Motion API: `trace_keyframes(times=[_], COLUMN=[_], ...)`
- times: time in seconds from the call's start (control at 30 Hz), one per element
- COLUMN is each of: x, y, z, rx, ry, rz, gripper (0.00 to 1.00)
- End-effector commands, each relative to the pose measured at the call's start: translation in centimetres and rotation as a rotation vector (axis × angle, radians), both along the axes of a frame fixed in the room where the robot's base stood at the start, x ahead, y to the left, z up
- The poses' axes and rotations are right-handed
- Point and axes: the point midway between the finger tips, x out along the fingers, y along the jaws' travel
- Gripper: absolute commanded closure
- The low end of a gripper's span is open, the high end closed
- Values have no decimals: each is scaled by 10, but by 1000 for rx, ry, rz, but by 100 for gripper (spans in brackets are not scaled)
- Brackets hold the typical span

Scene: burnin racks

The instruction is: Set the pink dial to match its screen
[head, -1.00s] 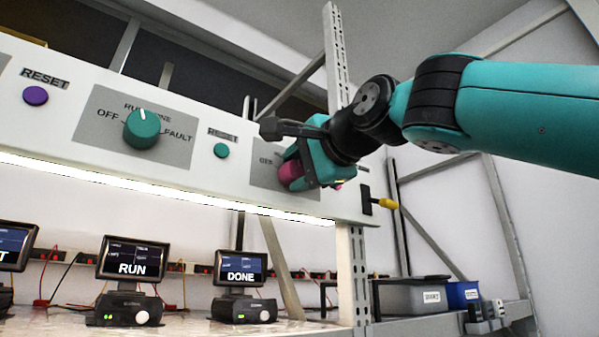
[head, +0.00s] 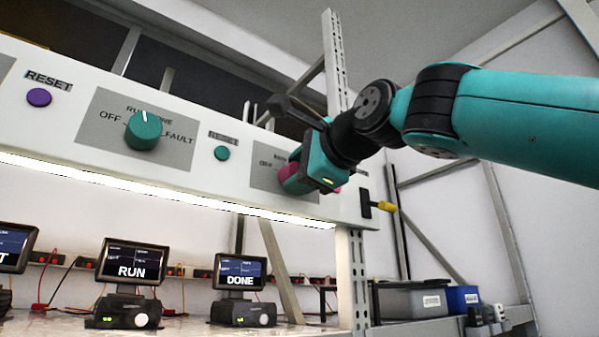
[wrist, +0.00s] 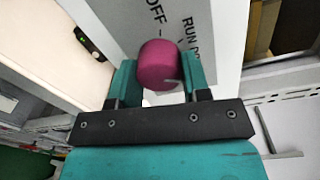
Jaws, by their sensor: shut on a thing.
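The pink dial (head: 288,171) sits on a grey plate at the right of the white panel, partly hidden by my gripper (head: 300,177). In the wrist view the pink dial (wrist: 157,64) is between the two teal fingers of my gripper (wrist: 159,70), which is shut on it. A pale line shows on the dial's lower right side. OFF and part of RUN and another word are printed on the plate around it. Below the panel, the rightmost screen (head: 240,272) reads DONE.
A teal dial (head: 143,130) and a teal reset button (head: 222,153) are to the left on the panel. A screen reading RUN (head: 133,262) stands below. A yellow-tipped lever (head: 386,206) sticks out at the panel's right end, close to my gripper.

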Motion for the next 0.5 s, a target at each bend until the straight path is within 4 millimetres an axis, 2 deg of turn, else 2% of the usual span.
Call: trace_keyframes(times=[0.27,0.3,0.37,0.5], x=[1,1,0,0], y=[0,0,0,0], z=[-1,-1,-1,0], rx=[-1,-1,-1,-2], ry=[2,2,2,0], rz=[-2,-2,-2,-1], gripper=[81,48,34,31])
